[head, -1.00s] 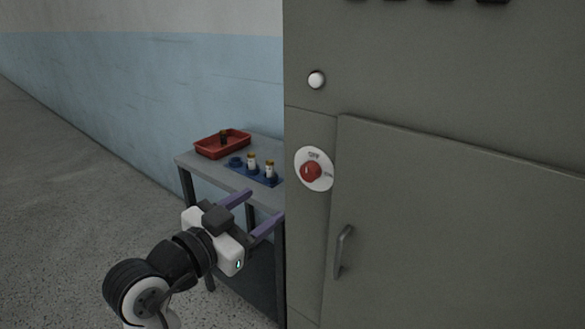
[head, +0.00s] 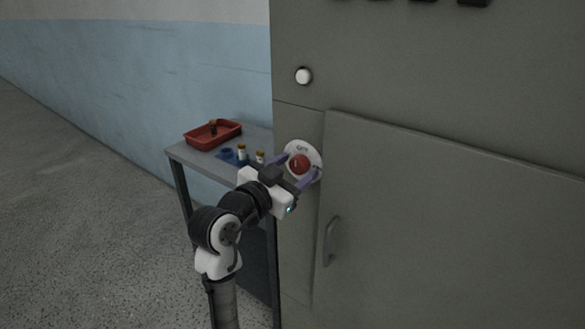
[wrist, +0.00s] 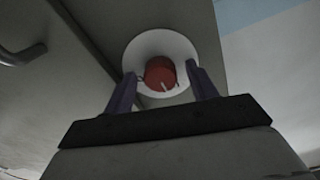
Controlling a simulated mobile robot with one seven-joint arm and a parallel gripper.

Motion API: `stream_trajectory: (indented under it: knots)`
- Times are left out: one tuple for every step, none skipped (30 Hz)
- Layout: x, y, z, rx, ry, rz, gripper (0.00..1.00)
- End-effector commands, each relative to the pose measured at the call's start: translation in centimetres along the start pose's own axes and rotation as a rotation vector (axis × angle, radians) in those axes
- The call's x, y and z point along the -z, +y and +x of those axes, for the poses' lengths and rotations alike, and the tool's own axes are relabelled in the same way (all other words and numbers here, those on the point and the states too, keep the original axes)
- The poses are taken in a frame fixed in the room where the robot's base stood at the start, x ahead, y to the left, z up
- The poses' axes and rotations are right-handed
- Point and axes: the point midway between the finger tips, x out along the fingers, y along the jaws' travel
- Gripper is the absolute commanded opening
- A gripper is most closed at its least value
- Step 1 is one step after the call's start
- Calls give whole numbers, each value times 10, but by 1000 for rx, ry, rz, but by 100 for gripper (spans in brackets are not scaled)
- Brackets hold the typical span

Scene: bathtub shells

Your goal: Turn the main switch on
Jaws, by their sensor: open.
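The main switch is a red round knob (head: 299,164) on a white round plate (head: 303,148) on the front of the grey cabinet. In the wrist view the red knob (wrist: 160,73) has a light mark on its front edge and sits in the middle of the white plate (wrist: 186,52). My gripper (head: 300,168) is open at the knob, with one purple finger on each side of it. In the wrist view the two fingers (wrist: 161,84) flank the knob with small gaps. The plate's lettering is partly hidden by my gripper in the head view.
The grey cabinet (head: 430,80) has a white round button (head: 303,76) above the switch and a door handle (head: 330,241) below right. A grey table (head: 190,156) at left holds a red tray (head: 205,143) and small bottles (head: 242,152).

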Motion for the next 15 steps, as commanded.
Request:
stream_trajectory:
  knots:
    - [0,0,0,0,0,0,57]
    - [0,0,0,0,0,0,57]
    - [0,0,0,0,0,0,57]
    - [0,0,0,0,0,0,57]
    - [0,0,0,0,0,0,57]
    - [0,0,0,0,0,0,52]
    - [0,0,0,0,0,0,48]
    - [0,0,0,0,0,0,44]
    - [0,0,0,0,0,0,39]
    - [0,0,0,0,0,0,35]
    - [0,0,0,0,0,0,31]
    - [0,0,0,0,0,0,26]
    - [0,0,0,0,0,0,22]
    - [0,0,0,0,0,0,18]
    - [0,0,0,0,0,0,13]
